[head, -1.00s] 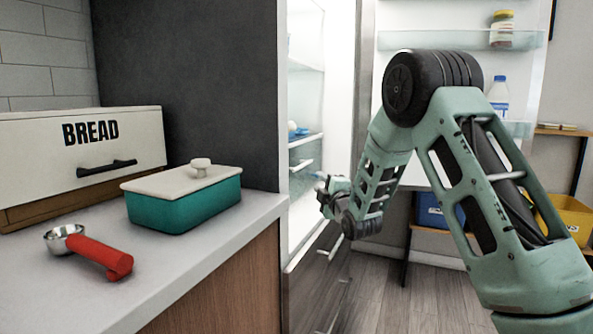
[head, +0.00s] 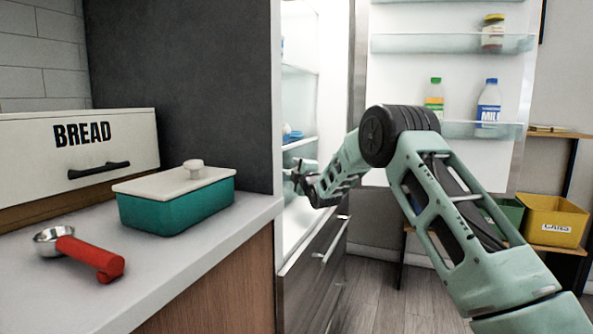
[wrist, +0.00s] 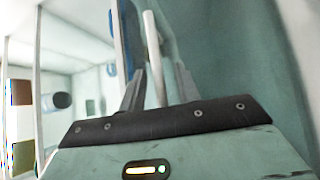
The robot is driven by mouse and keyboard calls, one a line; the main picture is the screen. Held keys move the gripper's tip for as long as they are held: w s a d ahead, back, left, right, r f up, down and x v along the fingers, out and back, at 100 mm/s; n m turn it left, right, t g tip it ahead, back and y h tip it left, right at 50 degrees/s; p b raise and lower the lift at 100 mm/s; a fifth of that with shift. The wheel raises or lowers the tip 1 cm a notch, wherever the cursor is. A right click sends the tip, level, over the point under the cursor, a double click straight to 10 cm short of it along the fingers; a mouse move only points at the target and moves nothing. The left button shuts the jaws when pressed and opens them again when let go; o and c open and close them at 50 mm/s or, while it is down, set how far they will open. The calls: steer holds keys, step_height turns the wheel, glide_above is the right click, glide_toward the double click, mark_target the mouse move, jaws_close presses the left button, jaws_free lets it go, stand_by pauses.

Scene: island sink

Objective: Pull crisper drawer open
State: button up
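The fridge stands open behind the counter's end. The crisper drawer's pale translucent front shows in the head view (head: 300,154), partly hidden by my arm, and as a blurred teal panel in the wrist view (wrist: 235,60). Its light bar handle (wrist: 152,50) runs upright in the wrist picture, between my two dark fingers. My gripper (wrist: 161,72) is open, with a gap visible on both sides of the bar; I cannot tell whether either finger touches it. In the head view my gripper (head: 296,177) is at the drawer front and hides the handle.
The open fridge door (head: 450,90) holds bottles and a jar behind my arm. A lower dark drawer with a bar handle (head: 330,240) sits below. The counter (head: 190,262) carries a teal box (head: 180,210), a red-handled scoop (head: 85,252) and a bread bin (head: 75,150).

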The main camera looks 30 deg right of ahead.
jaws_close()
steer(key=shift+d, duration=0.1)
steer(key=s+d+b, duration=0.4)
steer(key=s+d, duration=0.5)
steer(key=s, duration=0.3)
steer(key=s+d+b, duration=0.3)
steer(key=s+d, duration=0.7)
steer(key=s, duration=0.2)
steer(key=shift+s+b, duration=0.35)
steer(key=shift+b, duration=0.05)
jaws_free()
steer(key=s+a+f+p, duration=0.1)
steer(key=s+a+f, duration=0.1)
steer(key=s, duration=1.5)
steer(key=shift+f, duration=0.25)
